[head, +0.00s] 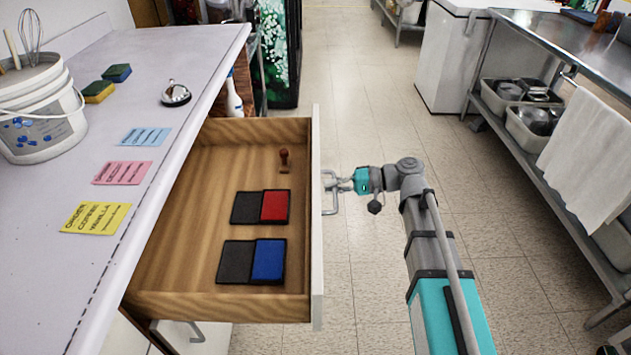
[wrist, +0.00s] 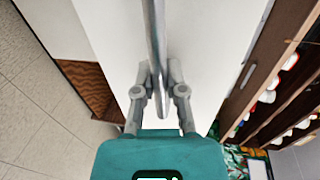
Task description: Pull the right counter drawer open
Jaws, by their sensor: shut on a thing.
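The right counter drawer (head: 222,309) stands far out from under the counter, its wooden inside in plain view in the head view. Its white front (head: 317,240) faces right. A metal bar handle (head: 330,192) is on that front, and my gripper (head: 338,182) is shut on it from the right. In the wrist view the handle (wrist: 155,40) runs between the two fingers of my gripper (wrist: 160,78), against the white drawer front (wrist: 205,60). Inside the drawer lie a red ink pad (head: 275,206), a blue ink pad (head: 268,260) and a small stamp (head: 284,160).
The counter (head: 160,60) holds a bucket (head: 40,110), sponges (head: 98,92), a bell (head: 176,94) and paper notes (head: 122,172). Another handle (head: 185,332) shows below the drawer. A steel table (head: 560,45) stands at right. The tiled floor (head: 375,110) between is clear.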

